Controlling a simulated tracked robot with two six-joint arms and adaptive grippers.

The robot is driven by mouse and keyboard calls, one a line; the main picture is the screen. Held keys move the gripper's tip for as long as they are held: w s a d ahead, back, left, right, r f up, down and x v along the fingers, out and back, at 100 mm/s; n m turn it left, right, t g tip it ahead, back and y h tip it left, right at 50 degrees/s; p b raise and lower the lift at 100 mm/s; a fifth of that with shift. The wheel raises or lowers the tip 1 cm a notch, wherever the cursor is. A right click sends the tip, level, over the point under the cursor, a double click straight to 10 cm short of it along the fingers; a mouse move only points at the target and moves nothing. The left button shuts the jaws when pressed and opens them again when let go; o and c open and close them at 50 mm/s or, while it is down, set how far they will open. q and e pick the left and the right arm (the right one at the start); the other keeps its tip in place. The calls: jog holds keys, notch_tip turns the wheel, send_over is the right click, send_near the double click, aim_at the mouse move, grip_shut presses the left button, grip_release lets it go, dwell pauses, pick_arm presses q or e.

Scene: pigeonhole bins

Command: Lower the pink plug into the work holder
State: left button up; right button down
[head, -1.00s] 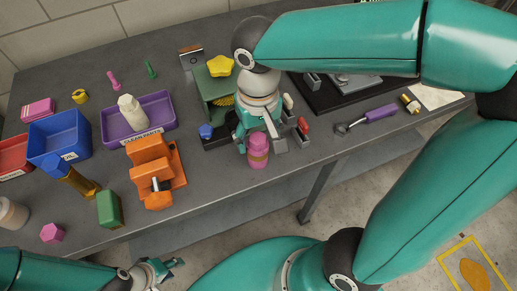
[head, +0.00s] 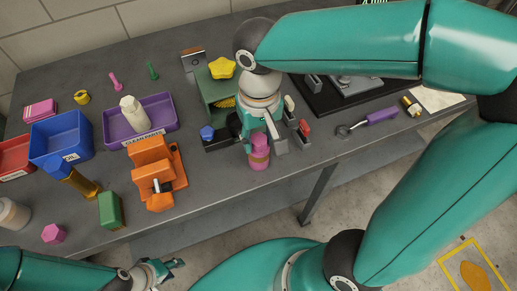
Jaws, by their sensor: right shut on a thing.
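My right gripper (head: 257,137) points down at the front edge of the bench, shut on the pink plug (head: 259,155). The plug is a pink cylinder with a brownish band; its upper part is partly hidden by the fingers. Whether its bottom touches anything is hard to tell. An orange vise-like block with a gap between its jaws (head: 154,173), which looks like the work holder, stands on the bench to the left, apart from the plug. My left gripper (head: 167,268) is low in the picture, in front of the bench, with its small fingers apart and empty.
A green bin (head: 218,88) and dark block with a blue knob (head: 208,133) stand close behind my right gripper. A purple tray (head: 165,112), blue bin (head: 62,140), green block (head: 110,210) and amber bottle (head: 75,178) are left. A purple-handled tool (head: 380,115) lies right.

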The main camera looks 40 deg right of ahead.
jog(key=shift+r+p, duration=0.7)
jog(key=shift+r, duration=0.25)
jog(key=shift+r, duration=0.1)
notch_tip(320, 180, up, 6)
jog(key=p, duration=0.5)
jog(key=shift+f, duration=0.2)
